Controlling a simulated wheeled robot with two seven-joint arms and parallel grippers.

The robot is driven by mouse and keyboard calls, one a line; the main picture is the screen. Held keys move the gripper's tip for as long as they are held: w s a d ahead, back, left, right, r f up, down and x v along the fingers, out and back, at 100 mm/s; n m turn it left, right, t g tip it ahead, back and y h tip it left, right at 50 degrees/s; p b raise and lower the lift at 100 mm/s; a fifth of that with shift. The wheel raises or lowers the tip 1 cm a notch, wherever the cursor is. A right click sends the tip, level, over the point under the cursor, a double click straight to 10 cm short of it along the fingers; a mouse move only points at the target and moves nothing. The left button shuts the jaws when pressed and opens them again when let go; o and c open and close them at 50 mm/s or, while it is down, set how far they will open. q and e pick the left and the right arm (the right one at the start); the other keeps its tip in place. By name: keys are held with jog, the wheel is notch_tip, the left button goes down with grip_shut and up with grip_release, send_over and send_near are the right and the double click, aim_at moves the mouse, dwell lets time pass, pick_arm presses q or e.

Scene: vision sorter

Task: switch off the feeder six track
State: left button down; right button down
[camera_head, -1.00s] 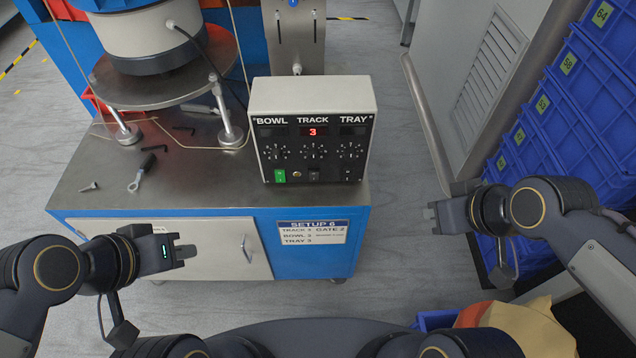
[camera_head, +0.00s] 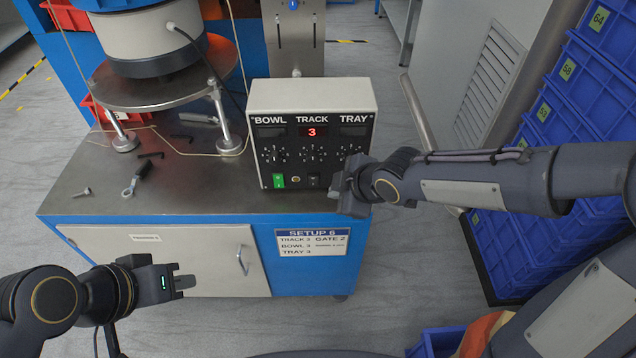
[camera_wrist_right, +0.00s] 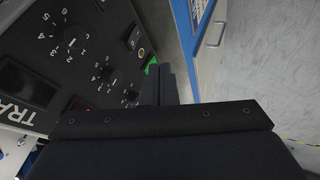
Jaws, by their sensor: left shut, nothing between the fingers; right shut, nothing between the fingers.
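The control box (camera_head: 312,95) stands on the metal bench top, with BOWL, TRACK and TRAY columns. The TRACK display (camera_head: 312,132) glows red with a 3; the other two displays are dark. Below the TRACK dial (camera_head: 312,155) is a dark rocker switch (camera_head: 313,180); the BOWL switch (camera_head: 279,181) is green. My right gripper (camera_head: 345,192) is shut and empty at the panel's lower right, covering the TRAY switch. In the right wrist view its closed fingers (camera_wrist_right: 160,86) are beside the panel; contact is unclear. My left gripper (camera_head: 182,283) is shut and empty before the cabinet.
A bowl feeder (camera_head: 150,45) on a round plate stands at the back left. Hex keys and a small tool (camera_head: 137,178) lie on the bench. A SETUP 6 label (camera_head: 312,242) is on the cabinet front. Blue crates (camera_head: 560,115) are stacked at the right.

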aim_at(311, 181)
jog(key=w+a+f, duration=0.1)
jog(key=w+f, duration=0.1)
jog(key=w+a+f+b, duration=0.1)
jog(key=w+f, duration=0.2)
jog(key=w+a+f, duration=0.1)
jog(key=w+f, duration=0.1)
jog(key=shift+w+a+f, duration=0.15)
jog(key=shift+w+a, duration=0.25)
jog(key=shift+w, duration=0.55)
jog(key=shift+w, duration=0.35)
jog(key=shift+r, duration=0.25)
